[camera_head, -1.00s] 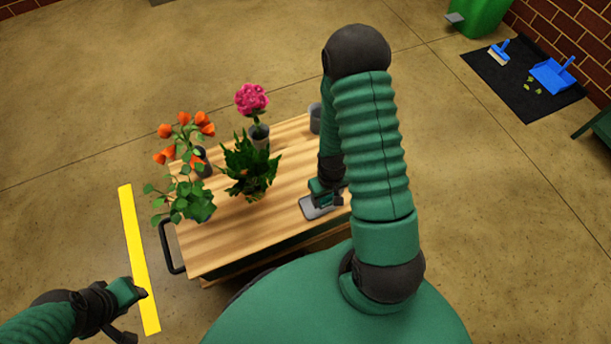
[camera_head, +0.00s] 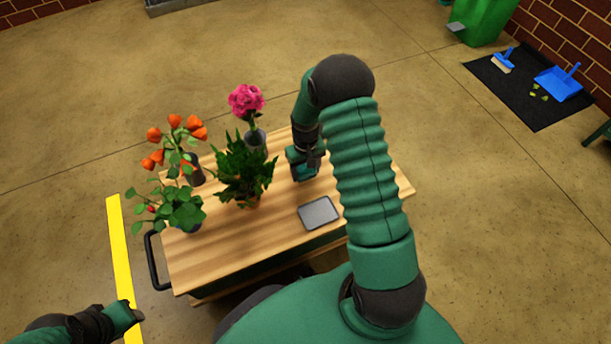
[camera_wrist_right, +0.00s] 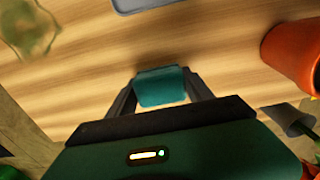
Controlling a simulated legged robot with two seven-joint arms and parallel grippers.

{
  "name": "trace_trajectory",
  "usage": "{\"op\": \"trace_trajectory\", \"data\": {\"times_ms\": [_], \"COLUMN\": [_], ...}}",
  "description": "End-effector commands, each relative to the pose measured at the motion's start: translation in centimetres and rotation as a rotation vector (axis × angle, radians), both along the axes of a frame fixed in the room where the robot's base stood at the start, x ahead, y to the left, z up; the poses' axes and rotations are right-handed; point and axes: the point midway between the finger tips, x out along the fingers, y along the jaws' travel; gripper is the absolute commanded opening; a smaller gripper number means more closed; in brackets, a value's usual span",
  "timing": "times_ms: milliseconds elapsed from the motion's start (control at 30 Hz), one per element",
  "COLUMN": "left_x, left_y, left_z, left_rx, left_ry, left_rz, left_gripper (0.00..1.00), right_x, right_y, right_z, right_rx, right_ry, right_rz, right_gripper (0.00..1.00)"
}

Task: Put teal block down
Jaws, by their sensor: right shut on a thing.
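My right gripper (camera_head: 304,172) is over the wooden table top, beyond the grey tray (camera_head: 319,213) and right of the plants. In the right wrist view, its two fingers are closed on the sides of the teal block (camera_wrist_right: 162,87). The block is over bare wood, apart from the grey tray, whose edge (camera_wrist_right: 140,4) shows at the top. I cannot tell whether the block touches the table. In the head view the block is mostly hidden by the gripper. My left gripper (camera_head: 130,316) is low at the left, off the table; its jaw opening is unclear.
A leafy plant (camera_head: 243,170), a pink flower in a grey vase (camera_head: 255,140) and orange flowers (camera_head: 177,140) stand on the wooden table (camera_head: 240,250). An orange pot (camera_wrist_right: 297,55) is close on the right in the wrist view. The table front is clear.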

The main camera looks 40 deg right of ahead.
Motion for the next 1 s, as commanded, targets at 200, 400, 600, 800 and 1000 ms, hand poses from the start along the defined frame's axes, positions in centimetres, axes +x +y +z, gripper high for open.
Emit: {"op": "trace_trajectory", "data": {"times_ms": [200, 400, 600, 800, 1000], "left_x": [0.0, 0.0, 0.0, 0.0, 0.0], "left_y": [0.0, 0.0, 0.0, 0.0, 0.0], "left_z": [-0.5, -0.5, -0.5, -0.2, 3.2], "left_rx": [0.000, 0.000, 0.000, 0.000, 0.000], "left_ry": [0.000, 0.000, 0.000, 0.000, 0.000], "left_rz": [0.000, 0.000, 0.000, 0.000, 0.000], "left_gripper": [0.36, 0.36, 0.36, 0.36, 0.36], "right_x": [0.0, 0.0, 0.0, 0.0, 0.0], "right_y": [0.0, 0.0, 0.0, 0.0, 0.0], "right_z": [-0.6, -0.7, -0.7, -0.1, 4.5], "right_rx": [0.000, 0.000, 0.000, -0.001, -0.001], "right_ry": [-0.001, -0.001, -0.001, -0.002, -0.002], "right_rz": [0.000, 0.000, 0.000, 0.000, 0.000], "right_gripper": [0.22, 0.74, 0.81, 0.81, 0.81]}}
